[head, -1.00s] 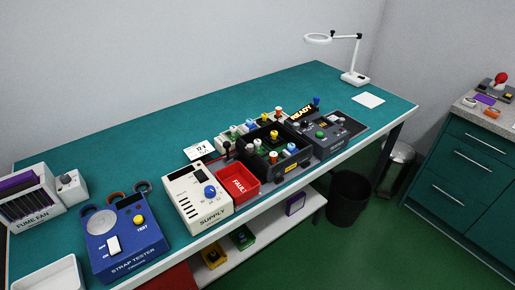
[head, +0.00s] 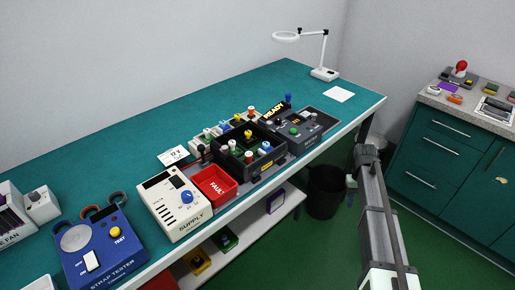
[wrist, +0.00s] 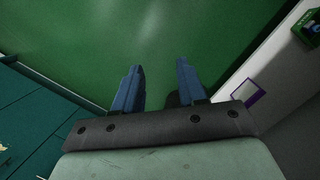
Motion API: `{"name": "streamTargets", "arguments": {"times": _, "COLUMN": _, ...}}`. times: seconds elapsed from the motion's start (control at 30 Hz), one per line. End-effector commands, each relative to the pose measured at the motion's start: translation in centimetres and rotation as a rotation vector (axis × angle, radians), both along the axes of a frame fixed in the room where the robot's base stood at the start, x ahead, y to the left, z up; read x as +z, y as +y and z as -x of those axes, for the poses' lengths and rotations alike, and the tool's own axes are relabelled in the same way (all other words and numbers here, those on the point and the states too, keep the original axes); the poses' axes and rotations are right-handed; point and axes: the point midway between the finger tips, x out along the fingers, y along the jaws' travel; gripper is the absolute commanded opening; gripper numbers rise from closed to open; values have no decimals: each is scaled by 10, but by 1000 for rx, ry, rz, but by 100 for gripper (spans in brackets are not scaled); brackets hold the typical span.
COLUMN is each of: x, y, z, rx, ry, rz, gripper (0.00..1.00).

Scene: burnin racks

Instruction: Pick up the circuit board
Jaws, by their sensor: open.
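No item can be told for certain as the circuit board. Small flat coloured pieces lie on the shelf under the bench: a yellow one (head: 198,262), a green one (head: 225,239) and a purple-edged one (head: 276,203). The purple-edged one (wrist: 253,96) and a green one (wrist: 308,28) also show at the right of the wrist view. My gripper (wrist: 158,80) is open and empty, its blue fingers apart over the green floor. It is away from the shelf pieces and touches nothing visible.
The teal bench (head: 200,105) carries a strap tester (head: 102,247), a supply box (head: 173,205), a red fault bin (head: 214,187) and a black rack (head: 250,152). A black waste bin (head: 324,192) stands on the floor. A counter (head: 470,105) at right holds several small items.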

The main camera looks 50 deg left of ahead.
Motion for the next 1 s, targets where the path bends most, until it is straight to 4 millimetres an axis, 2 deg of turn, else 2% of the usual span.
{"name": "streamTargets", "arguments": {"times": 0.03, "x": 21, "y": 23, "z": -6, "rx": 23, "ry": -14, "rz": -7, "gripper": 41}}
{"name": "streamTargets", "arguments": {"times": 0.23, "x": 103, "y": 95, "z": -8, "rx": 104, "ry": -58, "rz": -28, "gripper": 41}}
{"name": "streamTargets", "arguments": {"times": 0.37, "x": 160, "y": 140, "z": -2, "rx": 157, "ry": -84, "rz": -41, "gripper": 41}}
{"name": "streamTargets", "arguments": {"times": 0.5, "x": 223, "y": 188, "z": 14, "rx": 216, "ry": -110, "rz": -61, "gripper": 41}}
{"name": "streamTargets", "arguments": {"times": 0.57, "x": 247, "y": 216, "z": 35, "rx": 258, "ry": -115, "rz": -77, "gripper": 41}}
{"name": "streamTargets", "arguments": {"times": 0.6, "x": 255, "y": 232, "z": 51, "rx": 288, "ry": -111, "rz": -88, "gripper": 41}}
{"name": "streamTargets", "arguments": {"times": 0.8, "x": 287, "y": 305, "z": 138, "rx": 436, "ry": -85, "rz": -148, "gripper": 41}}
{"name": "streamTargets", "arguments": {"times": 1.0, "x": 317, "y": 358, "z": 217, "rx": 560, "ry": -61, "rz": -197, "gripper": 41}}
